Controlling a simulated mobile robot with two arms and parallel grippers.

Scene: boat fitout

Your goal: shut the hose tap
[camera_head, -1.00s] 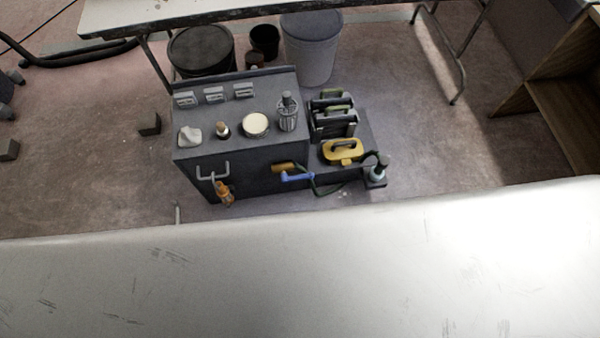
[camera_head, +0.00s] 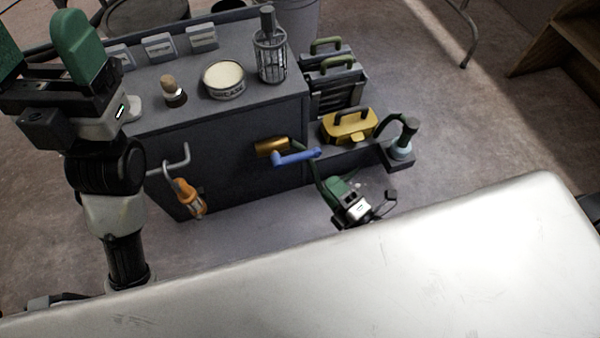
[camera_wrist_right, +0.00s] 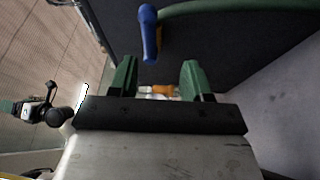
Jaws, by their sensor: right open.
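The hose tap has a brass body (camera_head: 272,147) on the right part of the dark cabinet's front. Its blue lever (camera_head: 297,157) points to the right, and a green hose hangs by it. In the right wrist view the blue lever (camera_wrist_right: 149,32) is ahead of the fingers, above the gap between them, and apart from both. My right gripper (camera_head: 341,190) is open and empty, just below and right of the lever; the white surface in front hides its arm. My left gripper (camera_head: 42,45) is raised at the upper left, fingers apart, empty.
An orange lamp (camera_head: 188,197) hangs from a hook (camera_head: 170,162) on the cabinet (camera_head: 225,150). A tin (camera_head: 223,80) and a caged lamp (camera_head: 269,50) stand on top. A yellow case (camera_head: 348,126) and a pump-like item (camera_head: 401,145) are to the right. A white surface (camera_head: 430,270) fills the foreground.

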